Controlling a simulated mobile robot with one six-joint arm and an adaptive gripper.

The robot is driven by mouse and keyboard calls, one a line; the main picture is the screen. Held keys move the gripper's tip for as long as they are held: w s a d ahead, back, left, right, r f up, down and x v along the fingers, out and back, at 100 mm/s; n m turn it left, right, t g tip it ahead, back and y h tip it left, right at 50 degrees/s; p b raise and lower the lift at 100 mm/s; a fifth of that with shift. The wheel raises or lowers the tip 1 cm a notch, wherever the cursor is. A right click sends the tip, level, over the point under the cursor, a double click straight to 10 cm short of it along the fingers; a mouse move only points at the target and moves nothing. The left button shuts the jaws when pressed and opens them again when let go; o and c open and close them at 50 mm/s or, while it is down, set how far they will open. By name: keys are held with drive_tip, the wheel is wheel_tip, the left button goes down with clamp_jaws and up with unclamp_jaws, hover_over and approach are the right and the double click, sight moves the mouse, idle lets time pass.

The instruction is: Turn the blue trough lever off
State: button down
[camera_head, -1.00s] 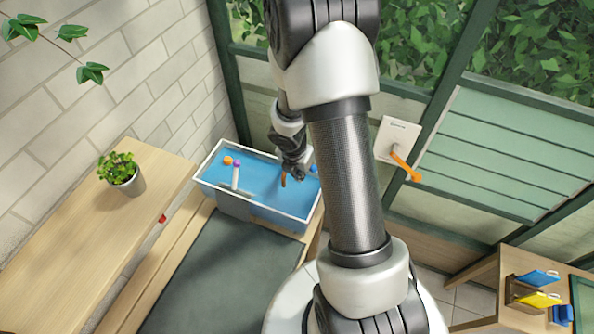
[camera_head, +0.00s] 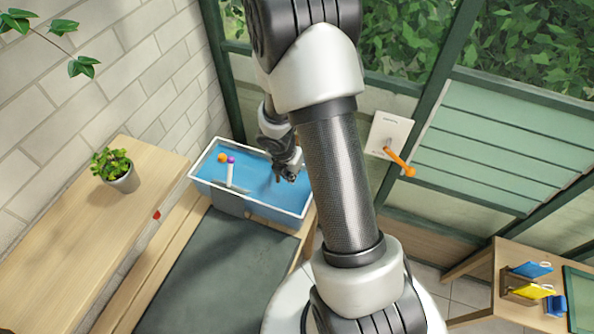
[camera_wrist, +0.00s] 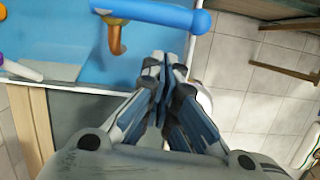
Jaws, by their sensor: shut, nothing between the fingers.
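The blue lever (camera_wrist: 165,15) lies as a thick blue bar across the top of the wrist view, above a brass-coloured curved spout (camera_wrist: 117,40). The trough (camera_head: 268,212) is a blue basin with a white rim, by the brick wall in the head view. My gripper (camera_head: 284,180) is over the right part of the trough there. In the wrist view my gripper (camera_wrist: 164,62) is shut and empty, with its tips a little below the lever in the picture and apart from it. My arm hides the lever in the head view.
An orange ball (camera_head: 222,158) and a white stick with a purple top (camera_head: 230,172) are in the trough's left part. An orange wall lever (camera_head: 400,163) is right of my arm. A potted plant (camera_head: 120,175) stands on the left bench (camera_head: 90,235). A right table holds blue and yellow items (camera_head: 532,291).

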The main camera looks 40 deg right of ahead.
drive_tip(key=s+a+p+v, duration=0.1)
drive_tip(key=p+v, duration=0.4)
drive_tip(key=v, duration=0.5)
drive_tip(key=shift+s+a, duration=0.1)
drive_tip(key=shift+s, duration=0.05)
